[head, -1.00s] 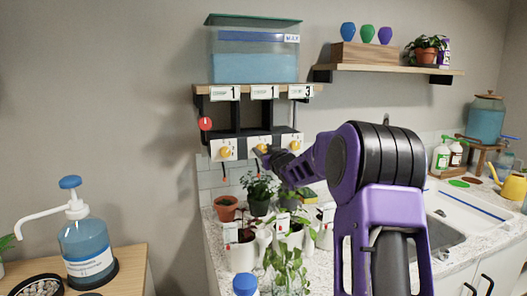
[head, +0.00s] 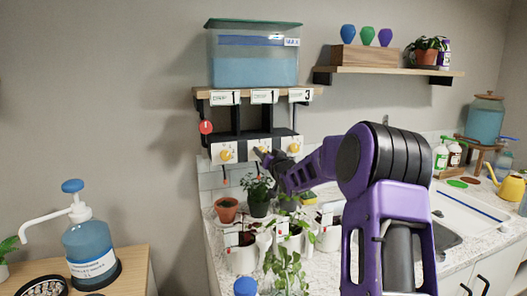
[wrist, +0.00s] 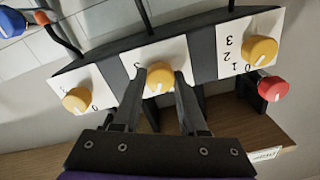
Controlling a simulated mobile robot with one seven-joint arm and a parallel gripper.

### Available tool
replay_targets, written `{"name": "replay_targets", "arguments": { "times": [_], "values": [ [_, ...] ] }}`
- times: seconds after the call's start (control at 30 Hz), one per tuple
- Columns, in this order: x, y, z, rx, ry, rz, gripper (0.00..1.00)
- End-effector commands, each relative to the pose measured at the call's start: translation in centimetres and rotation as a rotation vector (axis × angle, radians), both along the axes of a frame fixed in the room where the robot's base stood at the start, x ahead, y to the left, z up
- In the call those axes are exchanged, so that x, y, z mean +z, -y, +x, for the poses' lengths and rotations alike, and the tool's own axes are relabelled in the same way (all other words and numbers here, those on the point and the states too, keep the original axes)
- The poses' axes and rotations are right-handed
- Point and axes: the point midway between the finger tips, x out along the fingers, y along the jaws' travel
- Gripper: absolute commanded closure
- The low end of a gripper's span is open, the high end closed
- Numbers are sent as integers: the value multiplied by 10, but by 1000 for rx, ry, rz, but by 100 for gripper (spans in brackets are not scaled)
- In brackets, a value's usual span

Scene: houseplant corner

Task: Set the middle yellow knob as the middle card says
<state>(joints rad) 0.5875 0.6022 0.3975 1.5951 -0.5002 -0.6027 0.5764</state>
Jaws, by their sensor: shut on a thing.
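The middle yellow knob (wrist: 160,76) sits on the middle white dial plate (wrist: 174,50) of the dark valve rack. My gripper (wrist: 160,84) has its two fingers on either side of this knob, shut on it. The knob's white mark shows in the wrist view, but the fingers hide most of the plate's numbers. The middle card (head: 265,97) above the rack reads 1. In the head view my gripper (head: 262,152) is at the middle plate and covers much of it.
A left knob (head: 226,156) and a right knob (head: 293,148) flank the middle one. A blue water tank (head: 254,70) stands above. Potted plants (head: 258,190) crowd the counter just below my wrist.

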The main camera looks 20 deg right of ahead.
Motion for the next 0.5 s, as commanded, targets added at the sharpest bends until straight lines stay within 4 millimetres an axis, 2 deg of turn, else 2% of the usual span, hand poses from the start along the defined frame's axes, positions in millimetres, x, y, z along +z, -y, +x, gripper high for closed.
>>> {"name": "replay_targets", "arguments": {
  "times": [0.2, 0.5],
  "values": [
    [0, 1, 0, -2, 0, 106, 100],
    [0, 0, 0, 0, 0, 162, 100]
  ]
}}
